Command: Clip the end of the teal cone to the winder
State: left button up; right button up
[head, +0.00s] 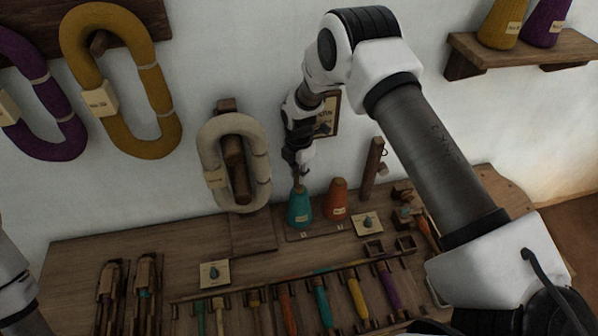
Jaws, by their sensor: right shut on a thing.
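The teal cone (300,209) stands upright on a low board on the bench, left of an orange cone. My right gripper (299,176) points down right above the teal cone's tip. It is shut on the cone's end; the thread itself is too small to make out. A small wooden device with a crank-like part, which looks like the winder (405,207), sits at the bench's right, partly hidden by my right arm. My left arm shows only at the left edge; its gripper is out of view.
The orange cone (337,198) stands close to the right of the teal one. A wooden post (372,168) rises beyond it. A beige skein (212,150) hangs at left. Colored bobbins (322,300) lie in front. Shuttles (146,285) lie at front left.

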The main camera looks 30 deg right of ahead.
notch_tip(320, 180, up, 5)
jog(key=p, duration=0.3)
jog(key=shift+f, duration=0.2)
jog(key=shift+s+r, duration=0.1)
jog(key=shift+r, duration=0.2)
